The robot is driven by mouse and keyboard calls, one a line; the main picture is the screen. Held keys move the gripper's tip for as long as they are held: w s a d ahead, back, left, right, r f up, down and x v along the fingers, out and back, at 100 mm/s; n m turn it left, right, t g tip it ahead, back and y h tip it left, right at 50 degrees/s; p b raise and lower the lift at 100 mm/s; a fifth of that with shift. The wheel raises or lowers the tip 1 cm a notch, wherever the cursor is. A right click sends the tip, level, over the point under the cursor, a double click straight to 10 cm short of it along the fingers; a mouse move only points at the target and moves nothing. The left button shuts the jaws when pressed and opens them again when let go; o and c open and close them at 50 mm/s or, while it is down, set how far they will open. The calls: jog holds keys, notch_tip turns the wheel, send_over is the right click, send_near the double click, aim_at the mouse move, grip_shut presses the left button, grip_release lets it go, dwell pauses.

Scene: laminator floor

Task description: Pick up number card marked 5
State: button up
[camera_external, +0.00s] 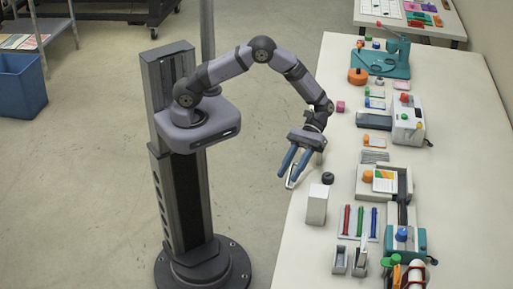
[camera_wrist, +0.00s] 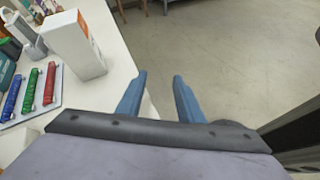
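My gripper (camera_external: 289,172) is at the table's left edge in the external view, fingers pointing down. Its two blue fingers stand apart in the wrist view (camera_wrist: 159,78), with no held object visible between them.
A white upright box (camera_external: 317,204) stands near my gripper and also in the wrist view (camera_wrist: 76,45). Machines line the white table (camera_external: 446,185). Open floor (camera_external: 90,190) lies left.

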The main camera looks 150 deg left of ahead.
aim_at(318, 156)
jog(key=s+a+r+n+t+p, duration=0.1)
jog(key=a, duration=0.3)
jog(key=s+a+r+n+t+p, duration=0.1)
jog(key=a+r, duration=0.1)
jog(key=a, duration=0.2)
jog(key=a+r+n+t+p, duration=0.1)
jog(key=a+t, duration=0.1)
jog(key=a, duration=0.3)
jog(key=shift+s+a+r+n+p, duration=0.1)
jog(key=shift+s+r+n+p, duration=0.15)
jog(key=shift+s+n+p, duration=0.15)
jog(key=shift+n+y, duration=0.3)
jog(key=shift+n, duration=0.5)
jog(key=s+a+f+b, duration=0.1)
jog(key=b, duration=0.1)
jog(key=s+a+f+b, duration=0.1)
jog(key=a+f+b, duration=0.1)
jog(key=shift+f, duration=0.2)
jog(key=shift+s+a+f+n+b, duration=0.15)
jog(key=shift+s+a+n+b, duration=0.2)
jog(key=shift+a, duration=0.2)
jog(key=shift+w+d+f+p, duration=0.1)
jog(key=shift+w+d+p, duration=0.3)
jog(key=shift+d+p, duration=0.1)
jog(key=shift+p+x, duration=1.45)
jog(key=shift+x, duration=1.2)
jog(key=shift+w+d+f, duration=0.1)
jog(key=shift+w+f, duration=0.2)
jog(key=shift+f, duration=0.1)
grip_shut()
